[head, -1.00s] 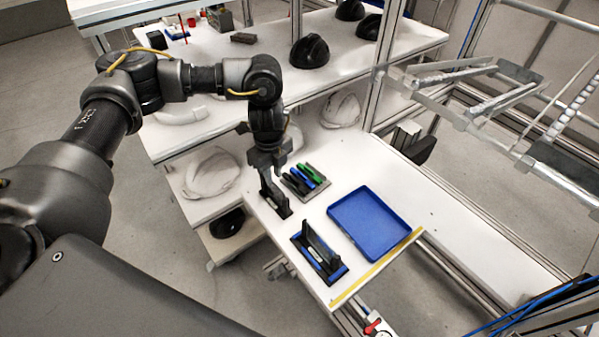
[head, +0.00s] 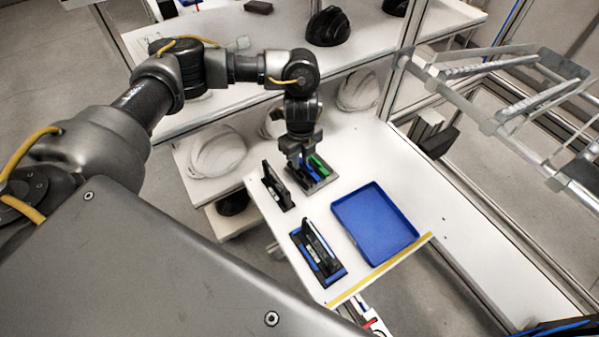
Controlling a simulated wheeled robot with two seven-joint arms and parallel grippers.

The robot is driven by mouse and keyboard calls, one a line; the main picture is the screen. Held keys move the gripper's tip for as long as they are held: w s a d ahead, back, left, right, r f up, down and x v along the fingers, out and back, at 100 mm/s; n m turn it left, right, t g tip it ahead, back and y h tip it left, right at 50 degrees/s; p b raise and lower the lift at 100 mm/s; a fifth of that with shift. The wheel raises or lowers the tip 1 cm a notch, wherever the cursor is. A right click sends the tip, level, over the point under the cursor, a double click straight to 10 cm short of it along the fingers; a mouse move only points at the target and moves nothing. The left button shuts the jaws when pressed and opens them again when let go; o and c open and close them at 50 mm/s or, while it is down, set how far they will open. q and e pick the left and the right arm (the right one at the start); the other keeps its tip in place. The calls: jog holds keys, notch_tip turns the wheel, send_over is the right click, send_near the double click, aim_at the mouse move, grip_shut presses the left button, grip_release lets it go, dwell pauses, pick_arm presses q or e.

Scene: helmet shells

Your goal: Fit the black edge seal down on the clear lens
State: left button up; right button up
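My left gripper (head: 300,162) points down at the small grey rack (head: 325,182) on the white bench. Its fingertips are at the rack's left part, and I cannot tell whether they touch or grip anything. A green strip (head: 318,165) and a blue strip (head: 309,174) lie in the rack; the black strips there are largely hidden by the gripper. A black stand (head: 277,188) with an upright plate is just in front. A second stand with a blue-edged base (head: 328,276) holds an upright dark, partly see-through panel (head: 318,244). I cannot make out the clear lens for certain. My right gripper is not in view.
A blue tray (head: 375,222) lies right of the stands, near a yellow edge strip (head: 380,270). The bench right of the tray is clear. White helmet shells (head: 215,152) sit on a lower shelf, a black shell (head: 327,27) behind. A metal frame (head: 490,95) stands at right.

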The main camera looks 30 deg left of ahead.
aim_at(300, 171)
pick_arm(q)
jog(key=shift+s+d+f, duration=0.1)
jog(key=shift+f, duration=0.4)
notch_tip(300, 171, down, 4)
jog(key=shift+f, duration=0.15)
grip_shut()
